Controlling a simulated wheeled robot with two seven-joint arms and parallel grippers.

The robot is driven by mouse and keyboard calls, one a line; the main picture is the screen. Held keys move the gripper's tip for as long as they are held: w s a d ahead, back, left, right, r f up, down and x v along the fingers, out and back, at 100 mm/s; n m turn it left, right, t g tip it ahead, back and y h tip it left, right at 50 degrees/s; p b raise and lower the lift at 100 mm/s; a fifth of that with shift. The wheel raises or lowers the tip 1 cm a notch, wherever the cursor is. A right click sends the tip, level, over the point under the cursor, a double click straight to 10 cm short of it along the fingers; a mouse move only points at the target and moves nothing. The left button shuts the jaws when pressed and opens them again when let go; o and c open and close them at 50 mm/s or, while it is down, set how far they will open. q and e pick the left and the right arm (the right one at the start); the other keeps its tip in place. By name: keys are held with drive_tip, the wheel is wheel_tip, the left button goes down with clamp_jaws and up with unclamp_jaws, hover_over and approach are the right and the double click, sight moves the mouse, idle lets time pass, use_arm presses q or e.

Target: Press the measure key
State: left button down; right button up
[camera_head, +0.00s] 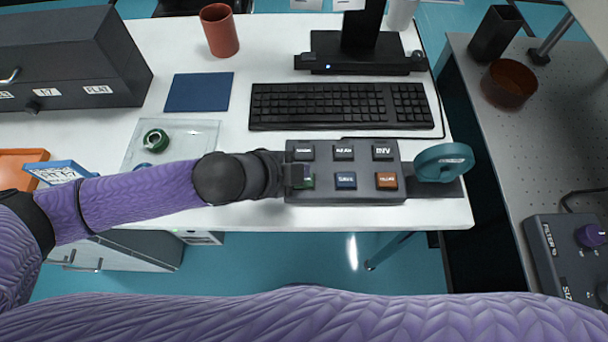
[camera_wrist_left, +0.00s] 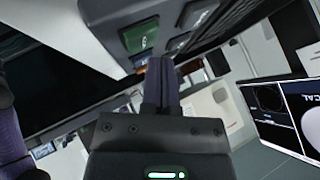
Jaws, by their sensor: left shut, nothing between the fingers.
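A dark key box (camera_head: 345,195) lies near the front edge of the white table, with three keys in each of two rows. The lower row has a green key (camera_head: 308,182), a blue key (camera_head: 346,180) and an orange key (camera_head: 386,181). The green key is partly covered by my left gripper (camera_head: 298,176), and its label cannot be read. In the left wrist view, the shut, empty fingers (camera_wrist_left: 160,72) point at the box just beside the green key (camera_wrist_left: 140,37). I cannot tell whether they touch it. My right gripper is not in view.
A keyboard (camera_head: 340,106) lies behind the box, with a monitor stand (camera_head: 355,50) beyond. A teal round item (camera_head: 443,163) stands right of the box. A glass plate with a green ring (camera_head: 156,140) and a blue mat (camera_head: 199,92) lie to the left.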

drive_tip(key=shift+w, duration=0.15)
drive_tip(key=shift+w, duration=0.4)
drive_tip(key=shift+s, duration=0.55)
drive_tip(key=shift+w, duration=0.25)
use_arm(q)
drive_tip(key=shift+f, duration=0.2)
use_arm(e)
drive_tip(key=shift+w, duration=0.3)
use_arm(q)
drive_tip(key=shift+f, duration=0.25)
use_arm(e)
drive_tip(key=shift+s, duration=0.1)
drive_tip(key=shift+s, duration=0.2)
